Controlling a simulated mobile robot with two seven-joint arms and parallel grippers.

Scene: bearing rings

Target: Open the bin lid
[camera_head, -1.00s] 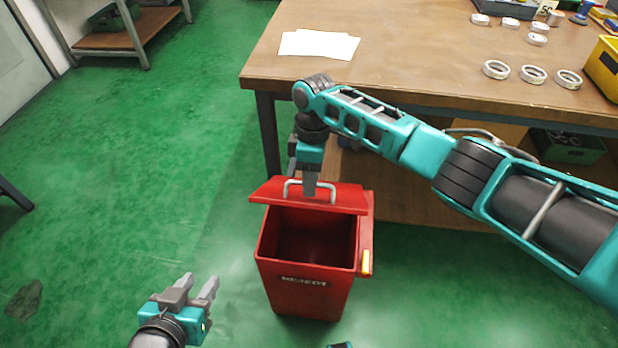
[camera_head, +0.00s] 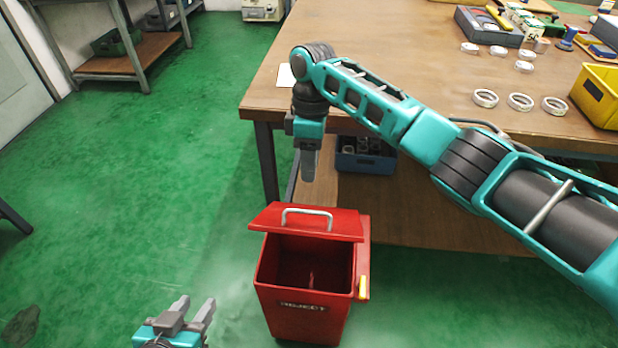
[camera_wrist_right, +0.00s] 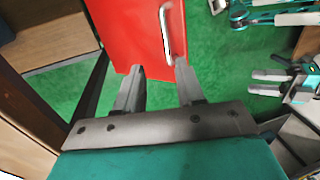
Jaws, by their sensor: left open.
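The red bin (camera_head: 303,312) stands on the floor in front of the table. Its red lid (camera_head: 262,217) is raised and tilted at the back, so the dark inside shows. The lid's pale handle (camera_head: 307,212) is on its face. My right gripper (camera_head: 309,180) points down above the lid, apart from the handle. In the right wrist view the lid (camera_wrist_right: 125,25) and handle (camera_wrist_right: 166,30) lie beyond the two spread, empty fingertips (camera_wrist_right: 160,70). My left gripper (camera_head: 197,305) is open and empty, low at the left of the bin.
The wooden table (camera_head: 420,65) is behind the bin, with several metal rings (camera_head: 520,102) and a yellow bin (camera_head: 598,95) on it. A blue crate (camera_head: 365,162) is on the shelf below.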

